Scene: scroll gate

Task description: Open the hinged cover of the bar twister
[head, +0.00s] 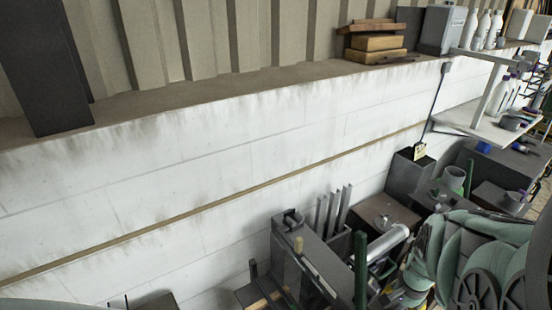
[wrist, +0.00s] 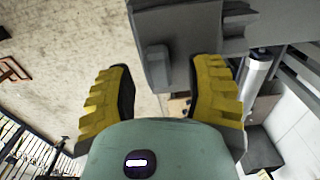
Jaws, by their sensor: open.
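In the wrist view my gripper (wrist: 166,68) is open, with its two yellow ridged fingers spread apart. A small grey block (wrist: 158,57), which looks like a handle or tab, shows between the fingers and is apart from both in the picture. It stands out from a larger grey metal body (wrist: 200,30), likely the bar twister. I cannot tell whether the block is on the cover or how far the cover is open. In the head view a grey machine (head: 308,268) at the bottom middle may be the same one. My gripper is not clearly visible there.
A silver cylinder (head: 388,243) lies beside the machine and shows in the wrist view (wrist: 258,75). Several upright grey bars (head: 334,211) stand behind the machine, against the white block wall (head: 200,160). A shelf (head: 475,125) with bottles is at the right.

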